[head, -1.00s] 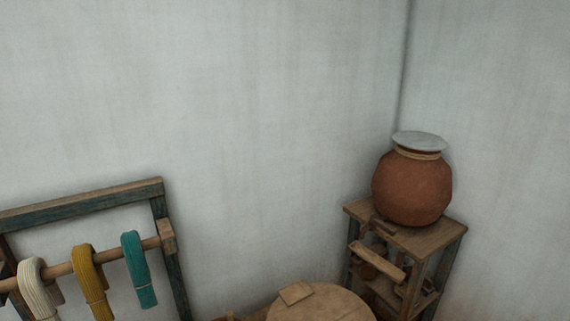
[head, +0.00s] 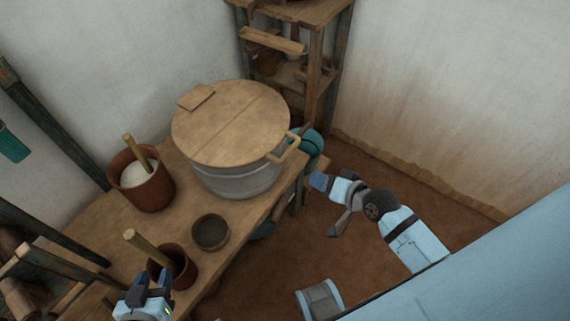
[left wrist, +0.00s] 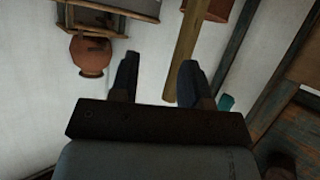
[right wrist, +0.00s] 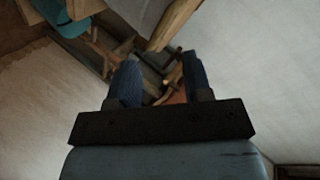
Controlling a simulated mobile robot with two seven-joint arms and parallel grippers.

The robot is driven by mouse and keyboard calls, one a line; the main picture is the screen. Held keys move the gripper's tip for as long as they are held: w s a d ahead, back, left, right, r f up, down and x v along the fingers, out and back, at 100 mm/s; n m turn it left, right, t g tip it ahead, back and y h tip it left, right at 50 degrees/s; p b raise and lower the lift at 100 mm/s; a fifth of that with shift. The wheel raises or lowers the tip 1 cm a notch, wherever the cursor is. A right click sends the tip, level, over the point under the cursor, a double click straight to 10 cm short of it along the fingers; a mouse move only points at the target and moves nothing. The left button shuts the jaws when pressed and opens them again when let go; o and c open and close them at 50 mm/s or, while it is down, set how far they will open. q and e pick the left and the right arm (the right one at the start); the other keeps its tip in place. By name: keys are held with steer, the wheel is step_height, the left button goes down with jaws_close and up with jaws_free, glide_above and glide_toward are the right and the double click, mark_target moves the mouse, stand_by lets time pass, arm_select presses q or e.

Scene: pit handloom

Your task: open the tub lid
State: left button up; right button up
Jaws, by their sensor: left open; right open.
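The tub (head: 240,183) is a grey metal vessel on the wooden table, with a tan loop handle (head: 291,148) on its right side. Its round wooden lid (head: 232,125) lies flat over the top and hides the inside.
A brown pot (head: 142,190) with white contents and a stick stands left of the tub. A second pot (head: 178,262) with a stick is close to my left gripper. A dark bowl (head: 210,232) stands between. A wooden rack (head: 322,80) is behind; walls close the corner.

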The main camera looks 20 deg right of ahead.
mark_target(293, 151)
arm_select(q)
step_height(293, 151, down, 7)
steer(key=d+t+h+b, duration=0.1)
steer(key=d+b, duration=0.1)
steer(key=b, duration=1.1)
arm_select(e)
steer(key=w+d+f+m+t+y, duration=0.2)
steer(key=w+d+f+m+y, duration=0.15)
steer(key=w+m, duration=0.25)
steer(key=b+x, duration=0.1)
steer(key=x, duration=1)
steer(key=shift+w+b, duration=0.35)
steer(key=shift+w, duration=0.05)
steer(key=shift+w+a+f, duration=0.15)
steer(key=shift+w+a, duration=0.2)
steer(key=shift+w, duration=0.15)
arm_select(q)
steer(key=r+t, duration=0.1)
steer(key=w+d+r+h, duration=0.1)
steer(key=r, duration=0.1)
steer(key=w+r+t, duration=0.1)
steer(key=shift+d+r+t+h, duration=0.3)
steer(key=shift+d+h, duration=0.1)
arm_select(e)
steer(key=shift+w, duration=0.1)
steer(key=shift+c, duration=0.3)
jaws_close()
